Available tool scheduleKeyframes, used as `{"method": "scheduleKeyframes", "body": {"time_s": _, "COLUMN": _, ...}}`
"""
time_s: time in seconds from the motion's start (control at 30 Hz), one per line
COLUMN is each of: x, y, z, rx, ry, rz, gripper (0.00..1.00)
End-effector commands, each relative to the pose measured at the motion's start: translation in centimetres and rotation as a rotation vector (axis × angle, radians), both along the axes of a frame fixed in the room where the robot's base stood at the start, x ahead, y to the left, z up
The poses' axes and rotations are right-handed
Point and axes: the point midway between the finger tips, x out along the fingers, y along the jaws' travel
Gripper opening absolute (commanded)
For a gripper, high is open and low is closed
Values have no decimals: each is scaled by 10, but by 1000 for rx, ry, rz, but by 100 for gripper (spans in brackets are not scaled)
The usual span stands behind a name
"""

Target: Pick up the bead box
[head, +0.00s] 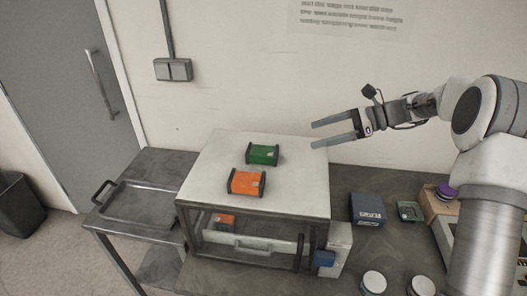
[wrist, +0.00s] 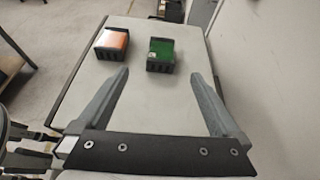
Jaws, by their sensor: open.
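No label that I can read tells which thing is the bead box. A green box with black end pieces (head: 263,154) lies on the white top of a low cabinet (head: 215,160). An orange box with black end pieces (head: 246,182) lies in front of it and a little left. In the wrist view the orange box (wrist: 112,42) is at the left and the green box (wrist: 161,52) is beside it, beyond my fingertips. My gripper (head: 314,134) is open and empty, above and right of the green box. It also shows open in the wrist view (wrist: 158,74).
Another orange thing (head: 225,219) sits inside the cabinet under the top, partly hidden. A dark blue box (head: 368,208), a small green-grey tray (head: 409,211) and white-topped round things (head: 374,282) stand right on the dark table. A grey tray (head: 137,206) lies left.

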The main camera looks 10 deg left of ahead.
Motion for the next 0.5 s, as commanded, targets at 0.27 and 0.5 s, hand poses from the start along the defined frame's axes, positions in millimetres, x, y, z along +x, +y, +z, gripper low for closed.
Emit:
{"method": "scheduleKeyframes", "body": {"time_s": 0.27, "x": 5, "y": 22, "z": -12, "rx": 35, "ry": 36, "rz": -14, "gripper": 100}}
{"method": "scheduleKeyframes", "body": {"time_s": 0.5, "x": 2, "y": 71, "z": -33, "rx": 33, "ry": 36, "rz": -13, "gripper": 100}}
